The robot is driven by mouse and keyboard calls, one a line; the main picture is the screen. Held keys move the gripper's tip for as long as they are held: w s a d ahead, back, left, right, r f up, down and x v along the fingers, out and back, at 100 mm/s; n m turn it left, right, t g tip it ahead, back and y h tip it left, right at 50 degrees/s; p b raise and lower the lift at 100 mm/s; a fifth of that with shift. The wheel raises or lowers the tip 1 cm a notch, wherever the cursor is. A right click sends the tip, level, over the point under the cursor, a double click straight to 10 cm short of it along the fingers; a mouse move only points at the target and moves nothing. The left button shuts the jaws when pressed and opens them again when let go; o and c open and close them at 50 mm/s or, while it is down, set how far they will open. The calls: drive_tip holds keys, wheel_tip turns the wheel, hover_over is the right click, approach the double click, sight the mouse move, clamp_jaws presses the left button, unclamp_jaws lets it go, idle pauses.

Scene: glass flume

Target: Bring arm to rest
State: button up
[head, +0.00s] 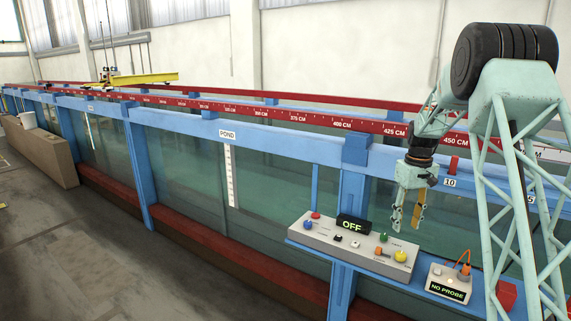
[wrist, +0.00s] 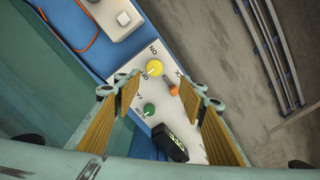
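My gripper (head: 407,217) is pale green with tan finger pads and hangs pointing down at the right of the head view, above the right part of the control panel (head: 325,243). In the wrist view my gripper (wrist: 160,110) shows its two fingers spread apart with nothing held between them. Below and between them in that view are the panel's yellow knob (wrist: 154,68), green knob (wrist: 150,109) and orange handle (wrist: 171,89). The fingers appear apart from the panel.
A display reading OFF (head: 352,224) stands on the panel. A box reading NO PROBE (head: 447,290) with an orange cable sits to the right. The glass flume (head: 190,170) with blue posts and a red scale rail (head: 300,117) runs behind.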

drive_tip(key=s+a+r+t+b, duration=0.1)
drive_tip(key=s+a+r, duration=0.55)
drive_tip(key=s, duration=0.25)
drive_tip(key=s+a+r+m+b, duration=0.1)
drive_tip(key=s+a+r+b, duration=0.1)
drive_tip(key=s+a+r, duration=0.5)
drive_tip(key=s+a+r+t+b, duration=0.1)
drive_tip(key=s+a+r, duration=0.2)
drive_tip(key=s+r, duration=0.75)
drive_tip(key=s+a+f+b, duration=0.1)
drive_tip(key=s+a+f, duration=0.1)
drive_tip(key=s, duration=0.9)
drive_tip(key=s+a+f+t+b, duration=0.1)
drive_tip(key=s+a+f, duration=0.1)
drive_tip(key=s, duration=1)
drive_tip(key=s+a+f+m+b, duration=0.1)
drive_tip(key=s+a+f, duration=0.2)
drive_tip(key=s, duration=0.9)
drive_tip(key=shift+s+a+t, duration=0.25)
drive_tip(key=shift+a+t, duration=0.15)
drive_tip(key=shift+a, duration=0.2)
